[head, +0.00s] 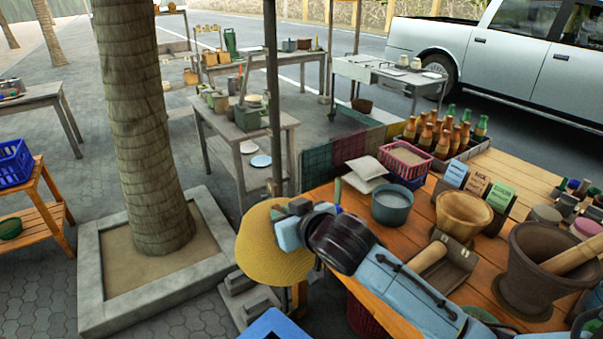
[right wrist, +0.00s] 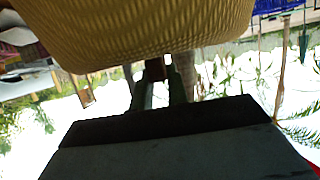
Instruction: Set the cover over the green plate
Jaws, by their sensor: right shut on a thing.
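A yellow woven dome-shaped cover (head: 262,246) hangs in the air beside the front left end of the orange wooden table. My right gripper (head: 290,222) is shut on it; the jaws are partly hidden by the wrist in the head view. In the right wrist view the cover (right wrist: 150,30) fills the top, and the fingers (right wrist: 155,92) close on a small brown knob (right wrist: 155,68) under it. A green dish (head: 10,228), which looks like the green plate, sits on the lower shelf of a wooden stand at the far left, well apart from the cover. My left gripper is out of view.
A tree trunk (head: 140,130) in a square concrete planter (head: 92,290) stands between the cover and the wooden stand (head: 52,212). A blue crate (head: 14,166) sits on the stand's top. The wooden table (head: 408,220) holds bowls, mortars and bottles. A post (head: 273,90) rises behind the cover.

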